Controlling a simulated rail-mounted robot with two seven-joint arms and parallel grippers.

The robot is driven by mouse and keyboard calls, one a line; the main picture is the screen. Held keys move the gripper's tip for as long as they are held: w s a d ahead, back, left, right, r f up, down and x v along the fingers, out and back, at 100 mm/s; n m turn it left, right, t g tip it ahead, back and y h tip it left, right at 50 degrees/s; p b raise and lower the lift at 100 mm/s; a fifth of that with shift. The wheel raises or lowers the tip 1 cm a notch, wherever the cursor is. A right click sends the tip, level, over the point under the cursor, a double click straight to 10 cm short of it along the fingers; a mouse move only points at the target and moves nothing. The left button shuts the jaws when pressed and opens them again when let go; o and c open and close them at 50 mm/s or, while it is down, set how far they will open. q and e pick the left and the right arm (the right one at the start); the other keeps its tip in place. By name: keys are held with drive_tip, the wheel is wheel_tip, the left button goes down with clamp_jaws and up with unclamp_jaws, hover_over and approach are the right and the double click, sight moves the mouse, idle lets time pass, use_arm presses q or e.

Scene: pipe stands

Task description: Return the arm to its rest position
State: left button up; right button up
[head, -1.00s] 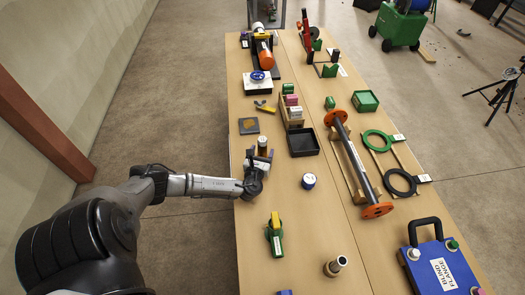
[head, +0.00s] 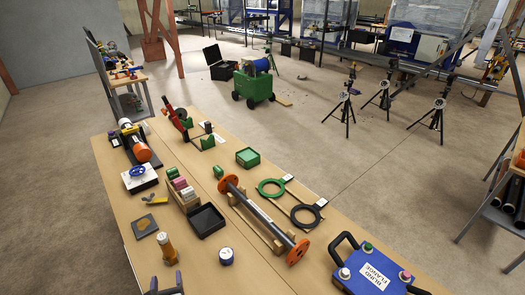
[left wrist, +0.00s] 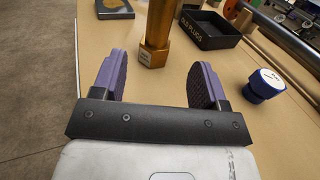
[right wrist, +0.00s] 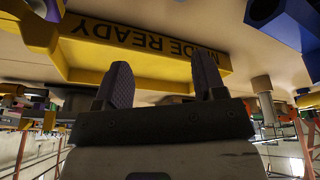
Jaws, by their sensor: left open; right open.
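My left gripper (head: 166,284) shows at the bottom edge of the head view, with most of the arm out of frame. In the left wrist view its two purple-padded fingers (left wrist: 160,66) are apart with nothing between them. A brass post (head: 167,249) stands upright on the table just beyond the fingers; it also shows in the left wrist view (left wrist: 157,35), clear of both pads. My right gripper (right wrist: 162,66) shows only in its wrist view, open and empty. A yellow panel with "MADE READY" lettering (right wrist: 150,45), upside down, appears beyond its fingers.
A black tray (head: 206,220) and a white-and-blue round piece (head: 226,256) lie right of the post. A square plate (head: 144,225) lies behind it. A pipe on a stand (head: 262,217) and a blue case (head: 370,270) are further right. Open floor lies left of the table.

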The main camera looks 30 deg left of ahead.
use_arm(q)
drive_tip(key=shift+d, duration=0.1)
